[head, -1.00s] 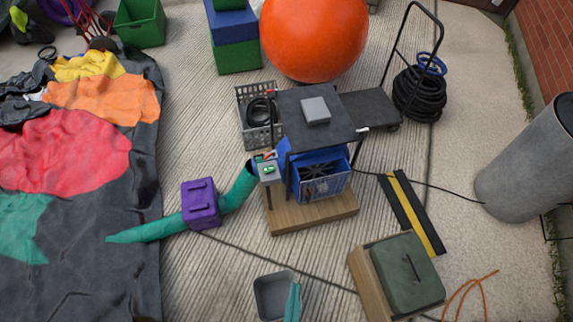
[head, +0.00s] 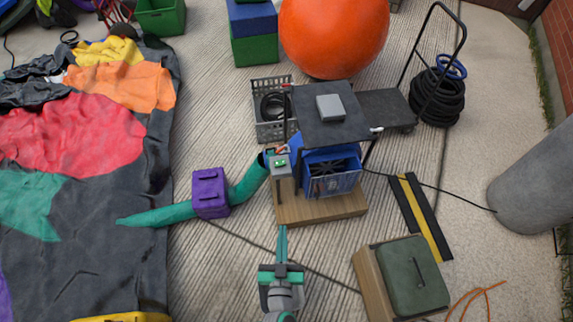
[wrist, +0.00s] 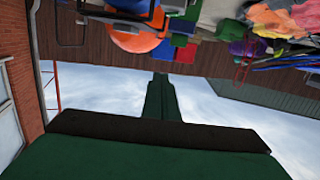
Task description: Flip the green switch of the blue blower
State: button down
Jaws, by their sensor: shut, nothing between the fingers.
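The blue blower (head: 332,172) stands on a wooden board under a dark canopy. Left of its front, a grey box (head: 281,171) on a post carries the small green switch (head: 280,162). My gripper (head: 282,232) is shut and empty, its teal fingers pointing up the picture toward the post, below the switch box and apart from it in the picture. In the wrist view the shut green fingers (wrist: 162,82) show against sky; the scene there is upside down, and I cannot make out the switch in it.
A teal tube (head: 165,215) with a purple block (head: 210,192) lies left of the blower. A wooden box with a green lid (head: 412,275) stands front right. A grey crate (head: 272,132) and an orange ball (head: 335,35) are behind. A black cable crosses the floor.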

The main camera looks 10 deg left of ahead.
jog(key=w+a+f+n+g+y, duration=0.1)
jog(key=w+f, duration=0.3)
jog(key=w, duration=0.8)
jog(key=w+a+f+n+g+y, duration=0.1)
jog(key=w+a+f+n, duration=0.1)
jog(key=w, duration=1)
notch_tip(320, 180, down, 2)
jog(key=shift+w+a+f+n, duration=0.15)
jog(key=shift+a+n, duration=0.15)
jog(key=shift+a, duration=0.15)
jog(key=shift+w, duration=0.1)
send_over(280, 163)
jog(key=s+d, duration=0.2)
jog(key=d, duration=0.1)
jog(key=shift+s+a+f, duration=0.1)
jog(key=shift+a+f, duration=0.1)
jog(key=shift+f, duration=1.9)
jog(key=shift+d+f, duration=0.2)
jog(key=shift+f, duration=0.7)
